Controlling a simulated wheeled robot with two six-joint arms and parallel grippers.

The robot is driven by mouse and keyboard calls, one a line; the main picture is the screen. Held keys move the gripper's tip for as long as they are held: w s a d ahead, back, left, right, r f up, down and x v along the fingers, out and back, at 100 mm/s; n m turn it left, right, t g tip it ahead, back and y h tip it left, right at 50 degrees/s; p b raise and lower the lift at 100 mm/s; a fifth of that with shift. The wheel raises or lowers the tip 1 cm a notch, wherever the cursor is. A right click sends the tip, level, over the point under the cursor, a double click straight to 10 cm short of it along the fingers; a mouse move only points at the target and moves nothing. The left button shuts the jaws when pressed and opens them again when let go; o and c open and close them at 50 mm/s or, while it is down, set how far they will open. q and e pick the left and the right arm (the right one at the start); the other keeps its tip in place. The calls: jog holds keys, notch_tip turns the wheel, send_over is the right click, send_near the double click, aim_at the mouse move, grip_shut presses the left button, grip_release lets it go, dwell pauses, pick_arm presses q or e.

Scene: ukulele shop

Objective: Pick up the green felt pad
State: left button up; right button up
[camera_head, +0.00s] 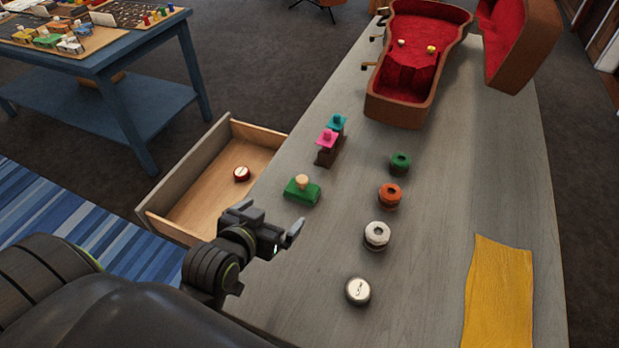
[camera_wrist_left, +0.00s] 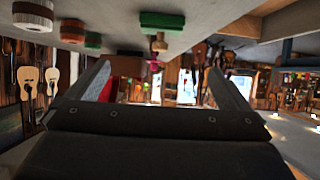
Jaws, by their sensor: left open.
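The green felt pad (camera_head: 303,194), a small green block with a pale wooden knob on top, lies on the grey workbench (camera_head: 300,270) near its left edge. It also shows upside down at the top of the left wrist view (camera_wrist_left: 160,20), its knob pointing down in the picture. My left gripper (camera_head: 270,219) is open and empty, just nearer to me and left of the pad, not touching it. In the left wrist view its fingers are spread apart with nothing between them. My right gripper is not in view.
Pink (camera_head: 326,138) and teal (camera_head: 337,122) pads sit on dark blocks beyond. Green (camera_head: 400,163), orange (camera_head: 390,195) and white (camera_head: 377,235) round pieces line the right. An open drawer (camera_head: 168,190) juts left, holding a red-and-white disc (camera_head: 242,174).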

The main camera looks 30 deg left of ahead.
pick_arm(q)
send_near(301, 190)
jog(key=x, duration=0.3)
jog(key=shift+w+r, duration=0.1)
jog(key=shift+r, duration=0.05)
jog(key=shift+w+f, duration=0.25)
jog(key=shift+w, duration=0.2)
jog(key=shift+f+p+x, duration=0.2)
jog(key=shift+p+x, duration=0.3)
jog(key=shift+x, duration=2.15)
jog(key=shift+s+a, duration=0.1)
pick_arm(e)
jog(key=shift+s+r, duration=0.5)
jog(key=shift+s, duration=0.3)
pick_arm(q)
jog(key=c, duration=1)
jog(key=shift+r, duration=0.1)
jog(key=shift+c, duration=0.2)
